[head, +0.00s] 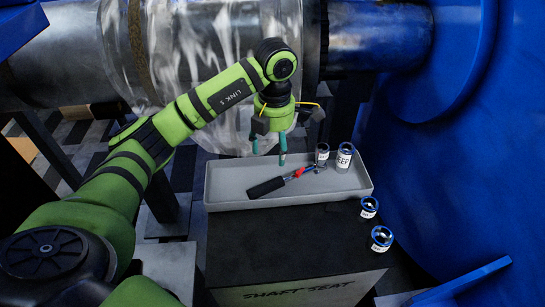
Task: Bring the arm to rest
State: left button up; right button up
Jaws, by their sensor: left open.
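My left arm reaches in from the left of the head view, bent at the elbow. Its gripper (268,152) points down, open and empty, above the back part of a grey tray (228,201). A hand tool (267,187) with a black handle and red and blue parts lies in the tray, below and slightly right of the gripper, apart from it. My right gripper is not in view.
Two labelled jars (344,158) stand at the tray's right end. A large metal shaft (375,38) lies behind; a big blue housing (450,170) bounds the right.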

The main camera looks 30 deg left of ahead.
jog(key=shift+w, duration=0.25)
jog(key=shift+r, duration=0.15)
